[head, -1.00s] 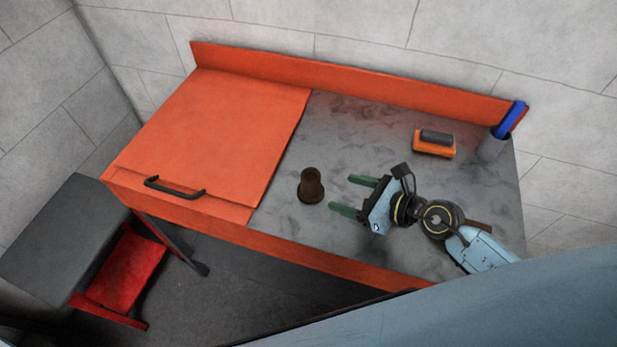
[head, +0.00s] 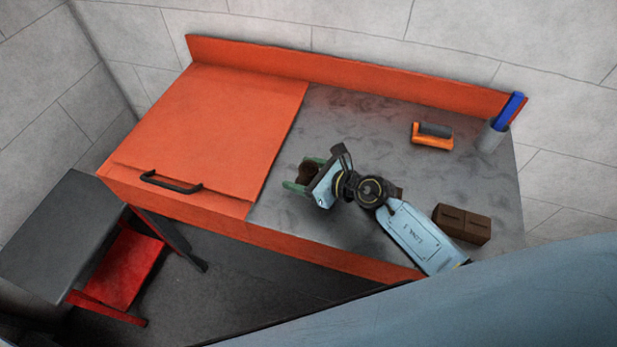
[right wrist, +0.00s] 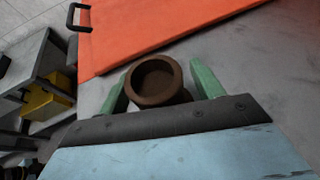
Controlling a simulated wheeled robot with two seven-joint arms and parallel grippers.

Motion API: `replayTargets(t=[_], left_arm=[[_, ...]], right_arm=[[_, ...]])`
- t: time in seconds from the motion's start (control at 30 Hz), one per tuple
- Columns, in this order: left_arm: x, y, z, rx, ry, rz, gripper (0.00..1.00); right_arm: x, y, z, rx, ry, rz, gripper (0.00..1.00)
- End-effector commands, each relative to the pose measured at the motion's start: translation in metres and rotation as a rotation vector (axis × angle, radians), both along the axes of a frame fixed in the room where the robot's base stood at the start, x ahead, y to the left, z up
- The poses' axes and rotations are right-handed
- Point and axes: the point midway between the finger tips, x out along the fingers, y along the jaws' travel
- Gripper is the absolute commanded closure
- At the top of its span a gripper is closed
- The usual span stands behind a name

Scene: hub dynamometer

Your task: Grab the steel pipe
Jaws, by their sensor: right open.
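The steel pipe (head: 304,172) is a short, brown, rusty-looking upright piece with an open round top, standing on the grey worktop. It also shows in the right wrist view (right wrist: 157,84), where its hollow mouth faces the camera. My right gripper (head: 298,174) is open, with its green fingers on either side of the pipe. The lower part of the pipe is hidden behind the gripper. My left gripper is not in view.
An orange lid (head: 215,130) with a black handle (head: 170,183) covers the left of the bench. The worktop's back middle is clear.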

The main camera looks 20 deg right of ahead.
Motion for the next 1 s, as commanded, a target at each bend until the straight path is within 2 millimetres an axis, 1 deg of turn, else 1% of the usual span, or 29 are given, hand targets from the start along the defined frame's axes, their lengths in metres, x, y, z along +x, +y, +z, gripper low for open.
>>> replayTargets(t=[0.17,0.63,0.87,0.97,1.0], left_arm=[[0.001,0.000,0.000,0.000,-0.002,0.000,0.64],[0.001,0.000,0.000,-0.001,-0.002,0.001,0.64],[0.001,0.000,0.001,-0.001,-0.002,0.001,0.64],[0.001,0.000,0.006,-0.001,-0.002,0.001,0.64],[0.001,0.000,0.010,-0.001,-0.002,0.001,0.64]], right_arm=[[0.000,0.000,0.000,-0.001,-0.001,0.000,0.33],[0.000,0.000,0.000,0.000,0.000,-0.001,0.93],[0.001,0.000,0.003,0.001,-0.003,-0.001,0.93],[0.001,0.000,0.013,0.000,-0.005,-0.001,0.93],[0.001,0.000,0.020,0.001,-0.007,-0.001,0.93]])
